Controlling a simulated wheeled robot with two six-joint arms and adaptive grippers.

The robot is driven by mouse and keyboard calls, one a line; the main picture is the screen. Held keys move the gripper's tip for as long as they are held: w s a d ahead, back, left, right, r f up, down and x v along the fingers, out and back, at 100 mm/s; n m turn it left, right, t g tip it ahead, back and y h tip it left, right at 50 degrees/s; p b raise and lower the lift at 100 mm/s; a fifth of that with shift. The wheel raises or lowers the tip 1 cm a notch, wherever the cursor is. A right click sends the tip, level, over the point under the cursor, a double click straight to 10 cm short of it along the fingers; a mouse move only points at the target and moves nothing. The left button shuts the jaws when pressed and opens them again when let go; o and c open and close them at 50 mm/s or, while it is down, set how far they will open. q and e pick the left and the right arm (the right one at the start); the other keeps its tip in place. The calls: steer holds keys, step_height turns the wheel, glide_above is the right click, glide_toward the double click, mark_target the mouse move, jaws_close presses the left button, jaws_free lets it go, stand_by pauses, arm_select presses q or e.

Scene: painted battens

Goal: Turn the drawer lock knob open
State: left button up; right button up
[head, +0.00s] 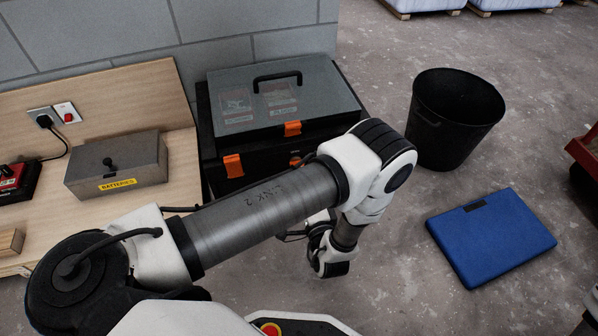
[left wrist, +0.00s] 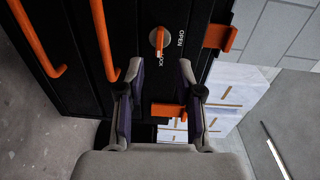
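The black toolbox (head: 270,143) with a grey lid stands against the wall in the head view. In the left wrist view, the lock knob (left wrist: 160,38) is a round plate with an orange bar on the box's dark front. The words OPEN and LOCK are beside it, and the bar lines up with LOCK. My left gripper (left wrist: 158,72) is open and empty, its two fingers apart, with the knob ahead between and beyond the fingertips. No contact shows. In the head view, my left arm hides much of the box front and the fingers. My right gripper is not in view.
Orange latches (head: 233,165) and orange bar handles (left wrist: 38,38) stick out near the knob. A wooden bench (head: 181,160) with a grey BATTERIES box (head: 117,168) is on the left.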

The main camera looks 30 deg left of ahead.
arm_select(q)
steer(key=b+x, duration=0.3)
steer(key=x, duration=0.4)
steer(key=shift+w+a+f+b, duration=0.1)
steer(key=shift+w+a+b, duration=0.1)
steer(key=shift+b, duration=0.15)
steer(key=shift+y, duration=0.3)
jaws_close()
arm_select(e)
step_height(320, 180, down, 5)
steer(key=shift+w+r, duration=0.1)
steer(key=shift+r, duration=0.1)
